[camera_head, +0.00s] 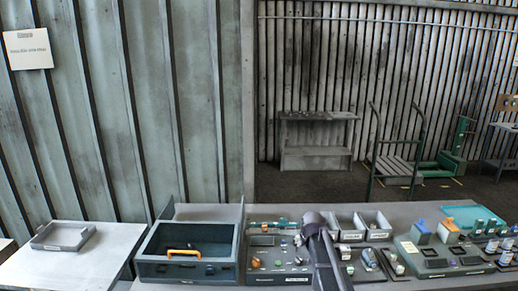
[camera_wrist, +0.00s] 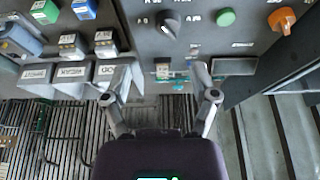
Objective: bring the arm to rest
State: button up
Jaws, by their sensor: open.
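My gripper (camera_wrist: 160,78) shows in the wrist view with its two fingers spread apart and nothing between them. Its fingertips overlap the lower edge of a grey panel in the picture; I cannot tell how far off the panel is. In the head view my dark arm rises at the front of the bench, right of the middle, and its fingers cannot be made out. It hides part of the grey control panel (camera_head: 275,262).
A grey open box (camera_head: 188,270) with an orange handle (camera_head: 184,253) stands left of the panel. Labelled bins (camera_head: 376,232) and several small parts sit to the right. A shallow tray (camera_head: 62,246) lies on a pale table (camera_head: 35,272). A cart (camera_head: 396,170) stands behind.

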jog(key=s+f+g+b, duration=0.2)
jog(key=s+f+b, duration=0.2)
jog(key=s, duration=0.9)
jog(key=s+f+g+b, duration=0.2)
jog(key=s+f+b, duration=0.3)
jog(key=s, duration=0.9)
jog(key=shift+a+f, duration=0.4)
jog(key=shift+f, duration=0.35)
